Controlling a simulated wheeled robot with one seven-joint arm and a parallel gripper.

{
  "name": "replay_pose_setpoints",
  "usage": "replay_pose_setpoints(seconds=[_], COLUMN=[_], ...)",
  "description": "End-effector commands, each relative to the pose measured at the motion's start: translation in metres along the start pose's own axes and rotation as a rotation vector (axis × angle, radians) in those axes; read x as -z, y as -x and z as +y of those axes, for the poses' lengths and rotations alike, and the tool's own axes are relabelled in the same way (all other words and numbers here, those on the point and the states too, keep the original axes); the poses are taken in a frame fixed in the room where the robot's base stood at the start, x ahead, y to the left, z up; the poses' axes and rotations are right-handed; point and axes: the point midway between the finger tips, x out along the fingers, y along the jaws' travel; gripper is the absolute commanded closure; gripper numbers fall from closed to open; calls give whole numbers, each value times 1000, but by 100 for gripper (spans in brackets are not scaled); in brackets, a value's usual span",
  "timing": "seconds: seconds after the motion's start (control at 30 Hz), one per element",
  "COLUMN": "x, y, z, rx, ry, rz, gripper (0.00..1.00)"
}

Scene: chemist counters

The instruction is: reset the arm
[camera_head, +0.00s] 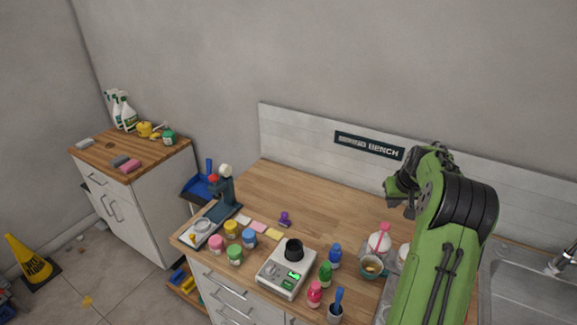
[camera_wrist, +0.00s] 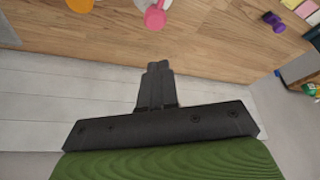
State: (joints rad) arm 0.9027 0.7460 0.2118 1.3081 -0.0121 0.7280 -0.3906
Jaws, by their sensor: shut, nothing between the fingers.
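My green arm (camera_head: 437,245) rises at the right of the head view, over the right part of the wooden bench (camera_head: 315,195). Its dark wrist end is folded toward the back wall panel, and the fingertips cannot be made out there. In the wrist view my gripper (camera_wrist: 157,68) points toward the bench edge, with its black fingers together and nothing between them. A pink spoon or pestle end (camera_wrist: 155,16) lies beyond the fingertips, apart from them.
A scale (camera_head: 287,273) with a black cup, several coloured jars and bottles, and a bowl (camera_head: 372,267) stand along the bench front. A sink (camera_head: 530,285) is at the right. A side cabinet (camera_head: 135,150) holds spray bottles. The bench's back middle is clear.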

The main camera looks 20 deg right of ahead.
Motion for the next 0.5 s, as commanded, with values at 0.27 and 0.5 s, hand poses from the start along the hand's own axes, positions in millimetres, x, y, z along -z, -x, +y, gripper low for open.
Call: replay_pose_setpoints(seconds=[0.27,0.5], x=[-3,-101], y=[65,179], z=[-84,-212], rx=[-1,16], ry=[102,240], rz=[9,39], gripper=[100,100])
